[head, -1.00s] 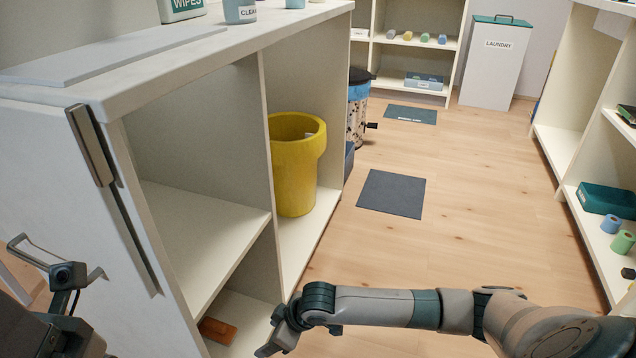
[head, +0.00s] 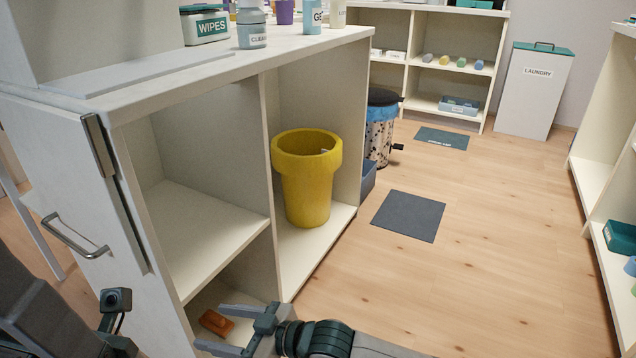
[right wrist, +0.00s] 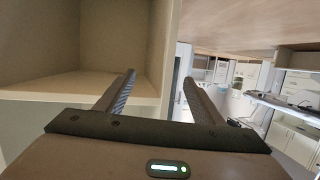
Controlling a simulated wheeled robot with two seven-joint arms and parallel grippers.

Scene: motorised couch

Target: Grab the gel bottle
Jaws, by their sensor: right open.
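The gel bottle (head: 312,16) is light blue with a white label reading "GE". It stands on the counter top at the top of the head view, its upper part cut off by the frame edge. My right gripper (head: 214,328) is low in the head view, in front of the bottom shelf opening and well below the bottle. It is open and empty. The right wrist view shows its two fingers (right wrist: 159,80) apart beside a shelf compartment. Part of my left arm shows at the lower left, but its fingers do not show.
The counter top (head: 140,78) also holds a wipes box (head: 205,26), a "CLEA" bottle (head: 251,28) and a purple item (head: 285,11). A yellow bin (head: 306,185) and an orange item (head: 216,322) sit in the shelves below. Floor to the right is mostly clear.

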